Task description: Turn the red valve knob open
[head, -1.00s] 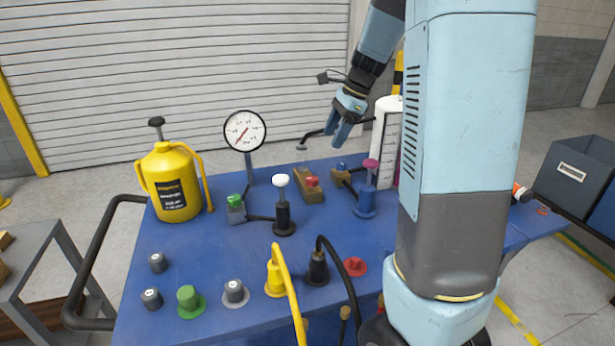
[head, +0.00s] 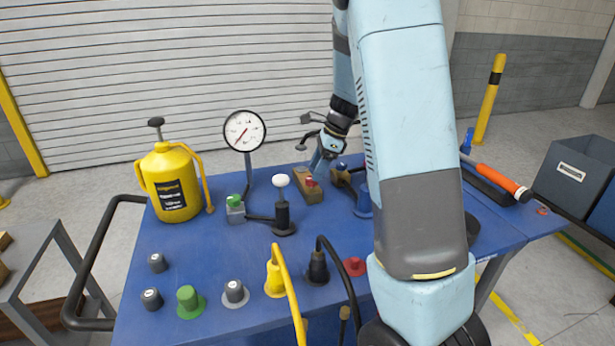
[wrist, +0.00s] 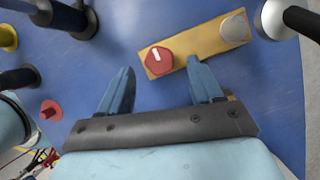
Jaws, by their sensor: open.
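The red valve knob (head: 310,182) sits on a brown block (head: 308,196) on the blue table, right of the gauge. My gripper (head: 318,164) is just above and slightly right of the knob in the head view. In the wrist view my gripper (wrist: 160,67) is open and empty, with the knob in line with the gap between its fingertips. I cannot tell whether either finger touches it.
A white-topped lever (head: 282,200) and a green-topped fixture (head: 235,208) stand left of the block. A dial gauge (head: 245,131) rises behind them. A yellow can (head: 172,185) stands at the left. A separate red button (head: 354,266) is near the front.

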